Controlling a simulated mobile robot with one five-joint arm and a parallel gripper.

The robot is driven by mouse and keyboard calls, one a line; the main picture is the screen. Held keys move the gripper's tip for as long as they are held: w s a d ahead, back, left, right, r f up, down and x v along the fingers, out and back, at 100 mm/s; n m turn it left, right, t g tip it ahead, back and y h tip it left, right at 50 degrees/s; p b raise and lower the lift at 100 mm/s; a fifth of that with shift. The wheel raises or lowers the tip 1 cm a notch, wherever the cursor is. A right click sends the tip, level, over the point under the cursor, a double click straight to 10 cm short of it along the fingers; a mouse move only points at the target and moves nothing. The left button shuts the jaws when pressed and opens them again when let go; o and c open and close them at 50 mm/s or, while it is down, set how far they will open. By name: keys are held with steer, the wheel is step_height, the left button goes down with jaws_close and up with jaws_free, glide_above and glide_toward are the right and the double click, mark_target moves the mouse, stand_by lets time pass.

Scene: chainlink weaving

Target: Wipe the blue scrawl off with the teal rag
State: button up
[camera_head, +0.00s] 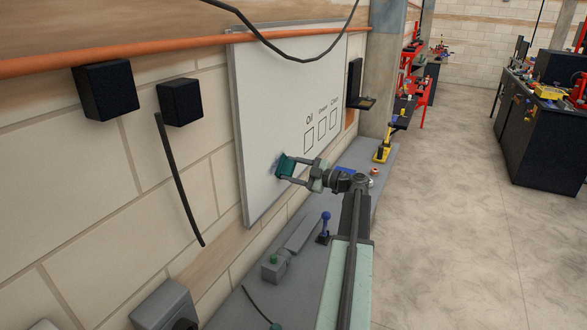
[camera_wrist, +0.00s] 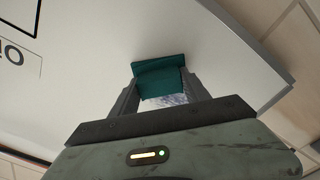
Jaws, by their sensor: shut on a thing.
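The teal rag (camera_head: 286,165) is held at the face of the whiteboard (camera_head: 262,100) on the wall. My gripper (camera_head: 287,172) is shut on the rag. In the wrist view the teal rag (camera_wrist: 160,76) sits between the two fingers of my gripper (camera_wrist: 160,88), against or very near the white board (camera_wrist: 90,60). In the head view only a faint bluish smudge (camera_head: 276,160) shows beside the rag; the rag and fingers hide the rest.
Black printed boxes and words (camera_head: 321,128) are on the board to the right of the rag. A grey bench (camera_head: 290,290) below holds a blue-knobbed lever (camera_head: 325,226) and a box with a green button (camera_head: 273,263). An orange pipe (camera_head: 180,48) and black cable cross above.

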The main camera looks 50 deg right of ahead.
steer(key=shift+s+a, duration=0.35)
steer(key=shift+a, duration=1.3)
steer(key=shift+s+a, duration=0.4)
steer(key=shift+a, duration=1.3)
steer(key=shift+s+a, duration=0.35)
steer(key=shift+a, duration=1.3)
step_height(320, 180, up, 3)
steer(key=p, duration=0.3)
steer(key=shift+f, duration=0.15)
steer(key=shift+w+d, duration=0.15)
steer(key=shift+d, duration=0.6)
steer(key=shift+w+d, duration=0.15)
steer(key=shift+d, duration=0.55)
steer(key=shift+w+d, duration=0.25)
steer(key=shift+d, duration=0.6)
steer(key=shift+w+d, duration=0.2)
steer(key=shift+d, duration=0.6)
steer(key=shift+w+d, duration=0.25)
steer(key=shift+d, duration=0.6)
steer(key=d, duration=0.2)
steer(key=w+d, duration=0.1)
steer(key=d, duration=0.2)
steer(key=shift+w+d, duration=0.15)
steer(key=shift+d, duration=0.05)
steer(key=shift+a, duration=0.1)
